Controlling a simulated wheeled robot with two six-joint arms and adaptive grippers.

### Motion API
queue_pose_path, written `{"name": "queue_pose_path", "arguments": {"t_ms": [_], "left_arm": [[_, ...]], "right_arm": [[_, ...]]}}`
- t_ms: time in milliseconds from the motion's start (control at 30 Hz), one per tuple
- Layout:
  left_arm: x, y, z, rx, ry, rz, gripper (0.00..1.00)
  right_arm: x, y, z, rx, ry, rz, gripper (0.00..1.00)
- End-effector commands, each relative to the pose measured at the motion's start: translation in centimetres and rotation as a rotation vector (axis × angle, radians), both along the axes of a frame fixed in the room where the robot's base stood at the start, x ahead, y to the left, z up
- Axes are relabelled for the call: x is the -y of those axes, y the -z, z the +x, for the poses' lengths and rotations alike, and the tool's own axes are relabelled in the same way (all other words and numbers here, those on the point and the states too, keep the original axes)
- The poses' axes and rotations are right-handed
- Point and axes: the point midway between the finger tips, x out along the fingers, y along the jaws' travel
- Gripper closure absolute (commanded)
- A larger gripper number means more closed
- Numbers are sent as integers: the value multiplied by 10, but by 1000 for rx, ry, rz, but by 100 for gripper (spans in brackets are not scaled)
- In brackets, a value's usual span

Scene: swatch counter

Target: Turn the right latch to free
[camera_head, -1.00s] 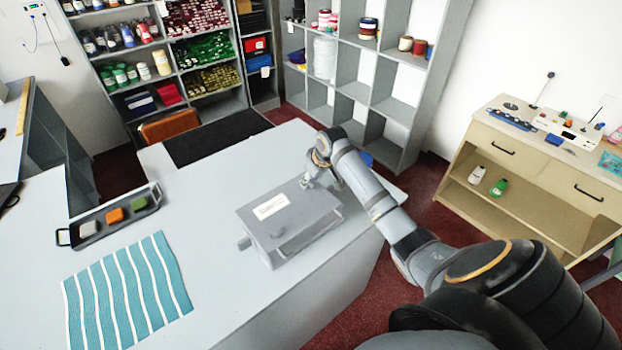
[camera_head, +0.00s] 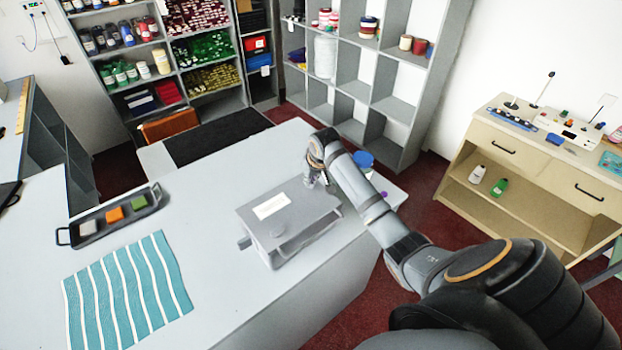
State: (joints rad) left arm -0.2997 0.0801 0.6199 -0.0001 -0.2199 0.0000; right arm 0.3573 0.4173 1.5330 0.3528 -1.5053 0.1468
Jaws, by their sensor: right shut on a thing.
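A grey box (camera_head: 290,222) with a white label (camera_head: 270,206) on its lid sits on the grey counter. A small grey latch (camera_head: 245,243) shows at the left side of the box. My right gripper (camera_head: 318,183) is at the far right corner of the box, pointing down, and is shut on a small part there. That part, where the right latch would be, is mostly hidden by the gripper. My left gripper is not in the view.
A dark tray (camera_head: 98,238) with white, orange and green blocks stands on the left of the counter (camera_head: 200,215). A teal striped cloth (camera_head: 125,290) lies in front of it. A blue round thing (camera_head: 363,160) is behind my right arm.

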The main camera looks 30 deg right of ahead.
Motion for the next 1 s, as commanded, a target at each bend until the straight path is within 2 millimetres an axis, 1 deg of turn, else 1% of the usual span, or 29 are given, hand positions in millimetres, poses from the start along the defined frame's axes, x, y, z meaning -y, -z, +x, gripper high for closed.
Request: {"name": "queue_pose_path", "arguments": {"t_ms": [1000], "left_arm": [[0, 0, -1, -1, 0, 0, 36]], "right_arm": [[-5, -1, 5, 2, 956, 1, 100]]}}
